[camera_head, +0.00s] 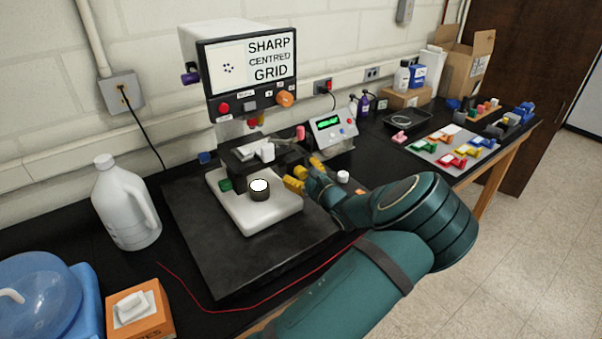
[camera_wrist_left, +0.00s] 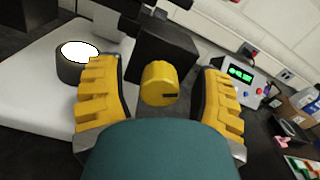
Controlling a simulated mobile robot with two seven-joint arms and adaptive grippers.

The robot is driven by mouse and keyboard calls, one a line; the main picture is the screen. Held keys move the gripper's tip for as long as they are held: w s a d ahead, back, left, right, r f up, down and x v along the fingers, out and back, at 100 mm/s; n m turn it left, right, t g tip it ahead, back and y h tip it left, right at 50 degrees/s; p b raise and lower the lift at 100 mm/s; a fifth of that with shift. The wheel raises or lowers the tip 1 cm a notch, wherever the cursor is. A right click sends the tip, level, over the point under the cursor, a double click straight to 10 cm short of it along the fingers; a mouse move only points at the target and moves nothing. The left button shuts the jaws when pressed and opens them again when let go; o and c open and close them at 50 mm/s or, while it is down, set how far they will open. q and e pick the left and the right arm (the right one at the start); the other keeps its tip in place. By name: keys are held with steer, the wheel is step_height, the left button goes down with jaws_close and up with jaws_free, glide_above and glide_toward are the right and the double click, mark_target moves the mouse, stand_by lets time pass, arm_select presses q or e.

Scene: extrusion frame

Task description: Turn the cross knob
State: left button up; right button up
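A yellow round knob (camera_wrist_left: 159,85) with a dark mark on its face sticks out of a black block in the left wrist view. I cannot tell a cross shape on it. It also shows, small, between my fingers in the head view (camera_head: 300,172). My left gripper (camera_wrist_left: 160,98) is open, with one yellow ridged finger on each side of the knob and a visible gap to both. In the head view the left gripper (camera_head: 306,175) is at the right side of the instrument's stage. My right gripper is not in view.
The instrument's screen (camera_head: 268,58) reads "SHARP CENTRED GRID". Its white base (camera_head: 270,215) carries a dark cylinder with a bright top (camera_head: 259,189). A grey control box (camera_head: 333,131) stands right behind the gripper. A white jug (camera_head: 125,205) and a red wire (camera_head: 300,286) are at left and front.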

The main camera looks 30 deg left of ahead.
arm_select(q)
steer(key=v, duration=1.2)
steer(key=shift+d+f, duration=0.1)
stand_by(1.4)
